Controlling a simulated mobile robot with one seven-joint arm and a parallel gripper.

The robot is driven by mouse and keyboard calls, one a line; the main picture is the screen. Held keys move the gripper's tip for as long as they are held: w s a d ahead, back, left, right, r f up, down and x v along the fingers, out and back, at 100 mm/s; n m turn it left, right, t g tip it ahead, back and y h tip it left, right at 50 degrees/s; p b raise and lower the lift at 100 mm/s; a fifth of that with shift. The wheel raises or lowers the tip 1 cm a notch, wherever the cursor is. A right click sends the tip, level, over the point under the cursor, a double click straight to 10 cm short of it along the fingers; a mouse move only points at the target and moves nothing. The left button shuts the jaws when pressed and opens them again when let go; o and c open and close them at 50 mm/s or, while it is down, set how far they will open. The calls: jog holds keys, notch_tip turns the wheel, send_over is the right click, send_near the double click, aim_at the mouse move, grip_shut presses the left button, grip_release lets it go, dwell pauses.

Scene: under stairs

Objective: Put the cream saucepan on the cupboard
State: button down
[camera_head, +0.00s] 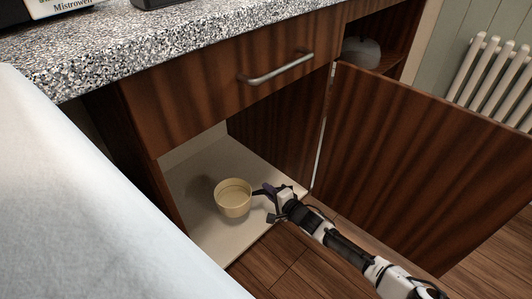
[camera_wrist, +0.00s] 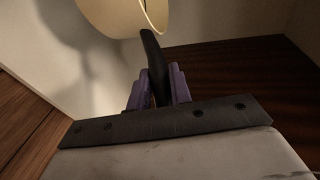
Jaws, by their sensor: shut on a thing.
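The cream saucepan (camera_head: 233,199) is low inside the open cupboard (camera_head: 201,240), over its pale floor near the front. In the wrist view the pan (camera_wrist: 115,18) shows at the top, with its dark handle (camera_wrist: 152,62) running down between the purple fingers. My gripper (camera_head: 266,192) reaches in from the right and is shut on that handle. The wrist view also shows my gripper (camera_wrist: 158,90) from behind. The pan looks upright. I cannot tell whether its base touches the cupboard floor. The speckled countertop (camera_head: 165,38) lies above the cupboard.
The cupboard door (camera_head: 420,150) stands wide open to the right of my arm. A drawer with a metal handle (camera_head: 277,69) is above the opening. A grey rounded object (camera_head: 361,53) sits on a shelf at the back. A pale surface (camera_head: 75,200) fills the left. A radiator (camera_head: 487,80) is at the right.

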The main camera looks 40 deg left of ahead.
notch_tip(320, 180, down, 11)
jog(key=b, duration=0.3)
jog(key=shift+r, duration=0.15)
jog(key=shift+f+b, duration=0.2)
jog(key=shift+b, duration=0.15)
jog(key=c, duration=1.3)
grip_release()
jog(key=shift+r+p, duration=0.25)
jog(key=shift+p, duration=0.05)
jog(key=shift+p+v, duration=1.7)
jog(key=shift+v, duration=4.35)
jog(key=shift+f, duration=0.15)
